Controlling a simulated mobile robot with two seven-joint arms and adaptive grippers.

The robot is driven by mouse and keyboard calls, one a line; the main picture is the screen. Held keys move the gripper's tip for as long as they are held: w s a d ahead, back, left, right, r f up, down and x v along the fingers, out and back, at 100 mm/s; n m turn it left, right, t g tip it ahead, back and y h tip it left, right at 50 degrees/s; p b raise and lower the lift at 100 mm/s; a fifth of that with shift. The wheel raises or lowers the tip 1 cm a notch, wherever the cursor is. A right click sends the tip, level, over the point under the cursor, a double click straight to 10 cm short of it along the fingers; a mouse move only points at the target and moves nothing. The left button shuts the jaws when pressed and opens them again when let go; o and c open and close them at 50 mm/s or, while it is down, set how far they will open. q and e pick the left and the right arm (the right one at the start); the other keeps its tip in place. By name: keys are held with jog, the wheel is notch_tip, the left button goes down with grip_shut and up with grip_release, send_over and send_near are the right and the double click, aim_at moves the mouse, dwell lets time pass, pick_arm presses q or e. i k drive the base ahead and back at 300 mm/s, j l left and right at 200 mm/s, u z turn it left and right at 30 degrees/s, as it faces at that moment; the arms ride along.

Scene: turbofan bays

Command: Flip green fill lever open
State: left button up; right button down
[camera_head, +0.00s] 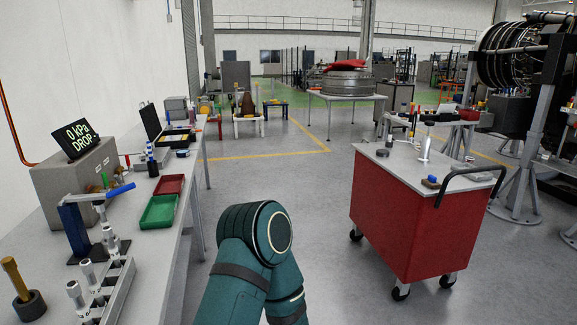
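A small green lever (104,180) stands roughly upright at the front right of a grey box (75,180) on the left bench. It is small here, and I cannot tell its exact angle or whether it is open. A black display (76,138) on top of the box reads "0 kPa DROP". A teal arm link of mine rises at the bottom centre, apart from the bench. Neither of my grippers is in view.
A blue-handled press (75,232) stands just in front of the box, close to the lever. Green (159,212) and red (169,185) trays lie to its right on the bench (165,262). A red cart (415,215) stands right, with clear floor between.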

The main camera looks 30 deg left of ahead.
aim_at(106, 182)
jog(key=i+l+u, duration=0.1)
jog(key=i+u, duration=0.3)
jog(key=i, duration=0.15)
jog(key=i+l+u, duration=0.4)
jog(key=i+u, duration=0.25)
jog(key=u, duration=0.2)
jog(key=i+u, duration=0.25)
jog(key=u, duration=0.2)
jog(key=i+l+u, duration=0.1)
jog(key=i+u, duration=0.15)
jog(key=u, duration=0.2)
jog(key=i+l+u, duration=0.1)
jog(key=u, duration=0.25)
jog(key=i+l+u, duration=0.2)
jog(key=u, duration=0.15)
jog(key=i+l+u, duration=0.25)
jog(key=u, duration=0.15)
jog(key=i+l+u, duration=0.3)
jog(key=l, duration=0.15)
jog(key=l+z, duration=0.2)
jog(key=i+l+z, duration=0.2)
jog(key=k+l, duration=0.05)
